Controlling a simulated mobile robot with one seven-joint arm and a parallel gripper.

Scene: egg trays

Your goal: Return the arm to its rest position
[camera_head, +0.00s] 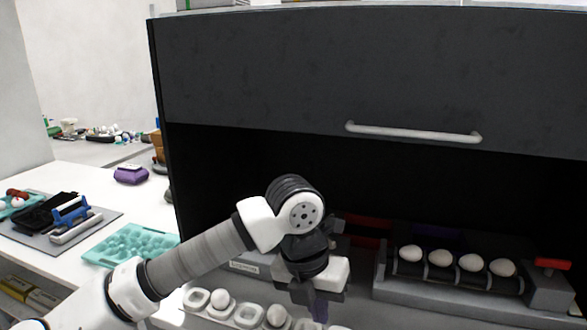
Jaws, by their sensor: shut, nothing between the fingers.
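My arm reaches in from the lower left, in front of the dark open cabinet (290,60). My gripper (318,306) points down at the bottom centre, over a row of pale egg cups. It is shut, with no egg seen held in it. White eggs (219,299) and (277,315) sit in cups beside and below the gripper. Part of this row is hidden behind the gripper and cut by the bottom edge. On the right, several white eggs (440,258) rest on a grey rack (430,290) inside the cabinet.
A teal egg tray (130,245) lies on the white counter at left, close to my arm. A grey mat (108,217) there holds a blue-handled tool (72,212). A purple object (130,174) stands farther back. A raised cabinet door with a handle (413,132) hangs above.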

